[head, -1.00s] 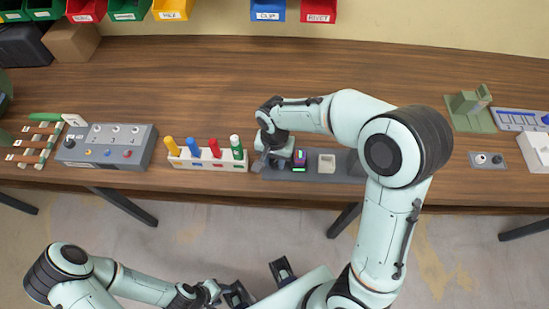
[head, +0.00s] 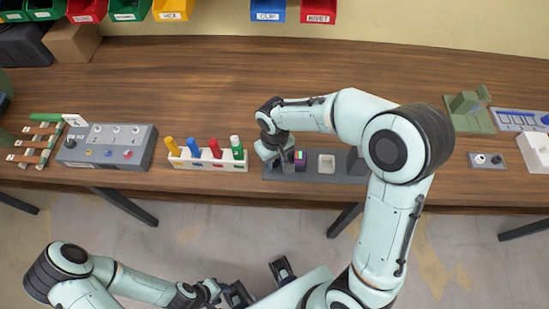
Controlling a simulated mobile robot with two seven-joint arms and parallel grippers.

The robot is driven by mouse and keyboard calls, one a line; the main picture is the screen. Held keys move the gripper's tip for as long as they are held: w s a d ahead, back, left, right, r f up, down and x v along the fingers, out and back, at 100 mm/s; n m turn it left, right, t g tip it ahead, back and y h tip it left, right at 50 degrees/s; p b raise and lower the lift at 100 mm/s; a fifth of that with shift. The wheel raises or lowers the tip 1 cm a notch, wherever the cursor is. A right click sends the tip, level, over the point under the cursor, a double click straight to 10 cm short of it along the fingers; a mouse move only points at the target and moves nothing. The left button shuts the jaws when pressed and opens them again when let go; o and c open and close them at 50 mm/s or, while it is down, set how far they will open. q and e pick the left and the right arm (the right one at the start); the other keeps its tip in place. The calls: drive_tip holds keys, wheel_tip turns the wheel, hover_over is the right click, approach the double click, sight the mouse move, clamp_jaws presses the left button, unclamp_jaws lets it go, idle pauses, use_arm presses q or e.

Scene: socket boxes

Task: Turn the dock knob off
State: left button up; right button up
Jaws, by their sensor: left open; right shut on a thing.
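The dock (head: 337,178) is a dark grey strip near the front edge of the table, in the head view. It carries a small dark device with a coloured top (head: 300,155) and a pale square block (head: 326,163). My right gripper (head: 286,166) points down at the left end of the dock, beside the dark device. It is shut on the dock knob, which the gripper and wrist hide. No lit green strip shows on the dock. My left gripper (head: 240,294) is open and empty, low in front of the table.
A white rack (head: 205,164) with coloured pegs stands just left of the dock. A grey box with buttons and knobs (head: 105,149) is further left. A small grey plate with a knob (head: 487,161) lies far right. The table behind the dock is clear.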

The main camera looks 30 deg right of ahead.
sight(275, 163)
drive_tip(key=shift+n, duration=0.9)
drive_tip(key=o, duration=1.1)
drive_tip(key=shift+c, duration=0.2)
wheel_tip(275, 163, up, 14)
drive_tip(key=p, duration=0.1)
drive_tip(key=shift+f+p, duration=0.25)
drive_tip(key=shift+p, duration=0.1)
drive_tip(key=shift+s+f, duration=0.1)
